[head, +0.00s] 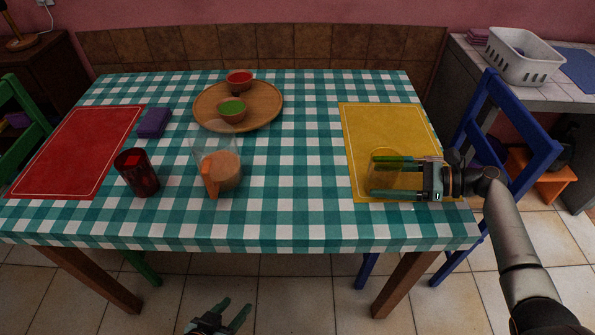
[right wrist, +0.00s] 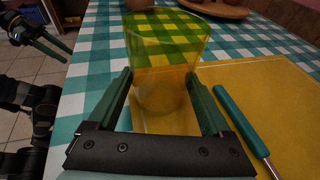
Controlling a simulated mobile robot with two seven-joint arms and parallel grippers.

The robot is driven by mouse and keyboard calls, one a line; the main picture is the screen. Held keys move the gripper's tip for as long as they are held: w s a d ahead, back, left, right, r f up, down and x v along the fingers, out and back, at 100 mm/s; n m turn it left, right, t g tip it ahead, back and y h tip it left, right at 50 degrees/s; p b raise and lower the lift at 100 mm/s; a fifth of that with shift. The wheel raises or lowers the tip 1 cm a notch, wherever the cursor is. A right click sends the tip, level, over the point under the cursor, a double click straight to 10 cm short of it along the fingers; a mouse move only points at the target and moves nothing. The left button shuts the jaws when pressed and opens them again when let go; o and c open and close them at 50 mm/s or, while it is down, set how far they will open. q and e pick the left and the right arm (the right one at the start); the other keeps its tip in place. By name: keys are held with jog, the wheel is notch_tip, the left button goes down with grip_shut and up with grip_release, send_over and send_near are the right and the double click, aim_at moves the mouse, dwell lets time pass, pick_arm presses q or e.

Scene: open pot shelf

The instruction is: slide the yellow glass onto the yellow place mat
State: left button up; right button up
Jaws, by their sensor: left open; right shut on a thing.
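The yellow glass (head: 385,174) is see-through and stands upright over the front left part of the yellow place mat (head: 385,122). My right gripper (head: 374,177) comes in from the right, with one finger on each side of the glass, and is shut on it. In the right wrist view the glass (right wrist: 168,50) is between the fingers (right wrist: 160,82), and the yellow mat (right wrist: 275,85) spreads below and to the right. Its base looks to be within the mat's edge. My left gripper (head: 225,316) is open and empty, in front of the table and away from the glass.
A teal-handled utensil (right wrist: 235,115) lies on the mat right of the glass. A pitcher (head: 222,168) with orange contents, a dark red glass (head: 136,172), a wooden tray (head: 270,103) with bowls and a red mat (head: 75,150) are further left. A blue chair (head: 530,115) stands right.

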jog(key=o, duration=0.8)
jog(key=shift+c, duration=0.2)
